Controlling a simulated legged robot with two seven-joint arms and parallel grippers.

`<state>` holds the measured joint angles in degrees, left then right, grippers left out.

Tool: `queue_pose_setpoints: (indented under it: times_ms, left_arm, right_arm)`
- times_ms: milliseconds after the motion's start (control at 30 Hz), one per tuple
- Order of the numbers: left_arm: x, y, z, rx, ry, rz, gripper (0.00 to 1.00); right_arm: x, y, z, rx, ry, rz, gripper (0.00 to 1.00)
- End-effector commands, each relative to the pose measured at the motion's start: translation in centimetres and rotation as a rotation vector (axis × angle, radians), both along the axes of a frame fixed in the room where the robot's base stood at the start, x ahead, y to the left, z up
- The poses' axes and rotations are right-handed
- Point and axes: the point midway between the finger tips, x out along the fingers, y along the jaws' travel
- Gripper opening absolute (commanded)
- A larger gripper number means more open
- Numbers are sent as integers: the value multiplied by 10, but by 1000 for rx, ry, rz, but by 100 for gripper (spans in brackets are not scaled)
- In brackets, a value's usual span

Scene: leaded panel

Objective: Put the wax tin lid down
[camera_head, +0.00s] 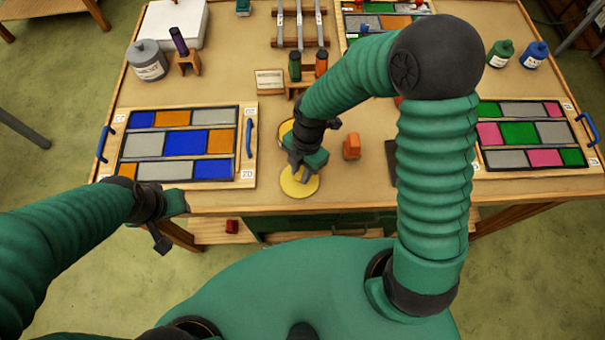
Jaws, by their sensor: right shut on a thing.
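The wax tin lid (299,187) is a flat yellow disc near the front edge of the bench, just right of the left-hand panel. My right gripper (299,173) reaches down over it from above and is shut on it. Whether the lid touches the bench top I cannot tell. A round, pale yellow tin (286,128) with a dark rim sits just behind, partly hidden by my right wrist. My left gripper (166,225) hangs at the bench's front edge, left of the lid, apart from it; its fingers are not clear.
A leaded panel (251,178) with blue handles lies left; another (565,165) lies right. An orange block (351,146) stands right of the lid, beside a dark flat piece (391,160). Little bare bench separates lid and front edge.

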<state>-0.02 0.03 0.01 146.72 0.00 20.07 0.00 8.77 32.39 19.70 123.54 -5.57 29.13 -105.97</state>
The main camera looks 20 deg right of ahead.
Motion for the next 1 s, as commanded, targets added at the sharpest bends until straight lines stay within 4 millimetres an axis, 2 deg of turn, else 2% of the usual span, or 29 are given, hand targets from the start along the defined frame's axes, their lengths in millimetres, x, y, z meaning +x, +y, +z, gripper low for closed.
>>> queue_pose_setpoints:
  times_ms: [167,200,367,633,733,867,1000]
  left_arm:
    - [1,0,2,0,-2,1,34]
    - [1,0,2,0,-2,1,34]
    - [1,0,2,0,-2,1,34]
    - [1,0,3,0,-2,0,34]
    - [1,0,4,0,-2,0,34]
    - [1,0,7,0,-2,1,34]
    - [1,0,11,0,-2,1,34]
  right_arm:
    - [-1,-3,-1,6,2,1,0]
    - [-1,-3,-1,7,2,1,25]
    - [-1,-6,-1,10,1,-1,46]
    - [-1,-3,0,6,1,1,46]
    - [0,-3,7,4,0,0,46]
    - [3,-7,32,4,-5,-2,46]
    - [6,-13,70,6,-6,-2,46]
